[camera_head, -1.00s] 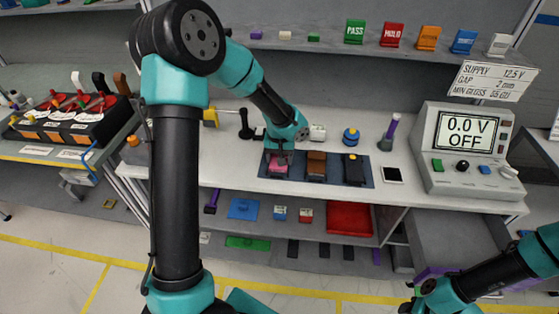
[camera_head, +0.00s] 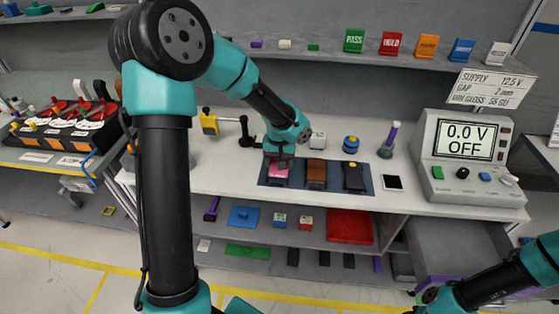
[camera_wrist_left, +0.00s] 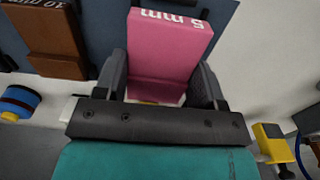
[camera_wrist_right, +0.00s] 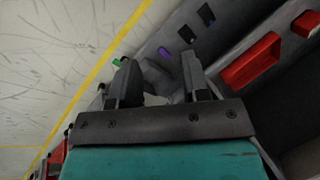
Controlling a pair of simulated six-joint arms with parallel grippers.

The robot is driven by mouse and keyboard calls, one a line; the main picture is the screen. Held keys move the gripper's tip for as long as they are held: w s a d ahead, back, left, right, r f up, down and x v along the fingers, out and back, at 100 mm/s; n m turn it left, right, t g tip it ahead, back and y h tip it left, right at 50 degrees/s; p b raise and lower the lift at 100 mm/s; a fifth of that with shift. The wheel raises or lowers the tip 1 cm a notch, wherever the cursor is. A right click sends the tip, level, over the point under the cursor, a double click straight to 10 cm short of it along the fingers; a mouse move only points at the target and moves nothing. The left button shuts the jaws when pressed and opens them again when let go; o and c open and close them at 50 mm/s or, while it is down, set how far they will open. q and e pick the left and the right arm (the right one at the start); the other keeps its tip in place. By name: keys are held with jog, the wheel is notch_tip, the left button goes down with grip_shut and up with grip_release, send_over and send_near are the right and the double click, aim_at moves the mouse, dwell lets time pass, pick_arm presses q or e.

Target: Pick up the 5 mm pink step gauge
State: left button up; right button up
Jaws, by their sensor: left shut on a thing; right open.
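The pink step gauge (camera_head: 278,171) is at the left end of the dark blue mat (camera_head: 375,188) on the bench. In the left wrist view the pink gauge (camera_wrist_left: 167,45) shows "5 mm" lettering and sits between both fingers. My left gripper (camera_head: 280,158) is shut on it from above; the left wrist view shows the fingers (camera_wrist_left: 160,85) against its sides. Whether the gauge touches the mat is hard to tell. My right gripper (camera_wrist_right: 155,80) is open and empty, low at the right, away from the bench top.
A brown gauge (camera_head: 316,172) and a black gauge (camera_head: 353,175) stand on the mat to the right. A blue-topped round part (camera_head: 351,144), a purple-handled tool (camera_head: 390,138) and the power supply (camera_head: 465,150) stand nearby. A shelf with red tray (camera_head: 350,226) is below.

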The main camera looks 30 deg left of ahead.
pick_arm(q)
jog(key=s+d+r, duration=0.1)
jog(key=s+d, duration=0.6)
jog(key=s, duration=0.5)
jog(key=shift+d+r, duration=0.15)
